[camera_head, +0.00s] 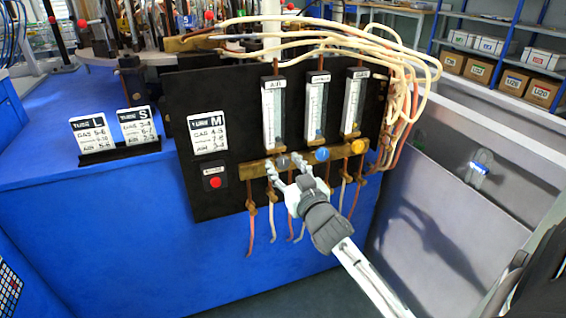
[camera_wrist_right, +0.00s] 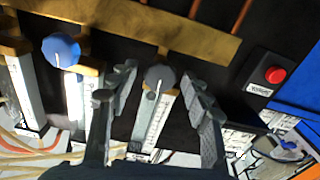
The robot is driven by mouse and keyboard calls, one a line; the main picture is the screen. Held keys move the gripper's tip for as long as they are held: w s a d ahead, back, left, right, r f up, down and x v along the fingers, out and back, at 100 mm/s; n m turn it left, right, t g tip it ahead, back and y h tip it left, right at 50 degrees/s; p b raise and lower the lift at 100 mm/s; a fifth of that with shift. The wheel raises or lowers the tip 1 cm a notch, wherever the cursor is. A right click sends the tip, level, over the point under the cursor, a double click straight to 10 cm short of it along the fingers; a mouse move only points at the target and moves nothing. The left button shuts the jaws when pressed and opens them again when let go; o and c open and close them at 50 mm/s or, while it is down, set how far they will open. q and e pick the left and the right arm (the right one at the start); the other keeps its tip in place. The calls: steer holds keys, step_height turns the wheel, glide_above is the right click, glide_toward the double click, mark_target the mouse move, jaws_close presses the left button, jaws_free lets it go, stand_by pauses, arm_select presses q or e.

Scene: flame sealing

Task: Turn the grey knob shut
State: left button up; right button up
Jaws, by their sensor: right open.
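The grey knob (camera_head: 283,161) is on the brass bar of the black panel, below the left-hand flow tube marked AIR. My right gripper (camera_head: 288,171) is at the knob, its fingers open to either side of it. In the right wrist view the grey knob (camera_wrist_right: 160,77) lies between the fingertips of the right gripper (camera_wrist_right: 157,72), with a visible gap on each side. A white line on the knob points toward the bottom of that view. My left gripper is not in view.
The blue knob (camera_head: 322,154) is just right of the grey one, and the yellow knob (camera_head: 357,146) is farther right. A red button (camera_head: 215,182) is left on the panel. Copper pipes (camera_head: 250,225) hang below the bar. Pale hoses (camera_head: 400,60) arch above.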

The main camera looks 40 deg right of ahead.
steer(key=v, duration=1)
steer(key=shift+s, duration=0.4)
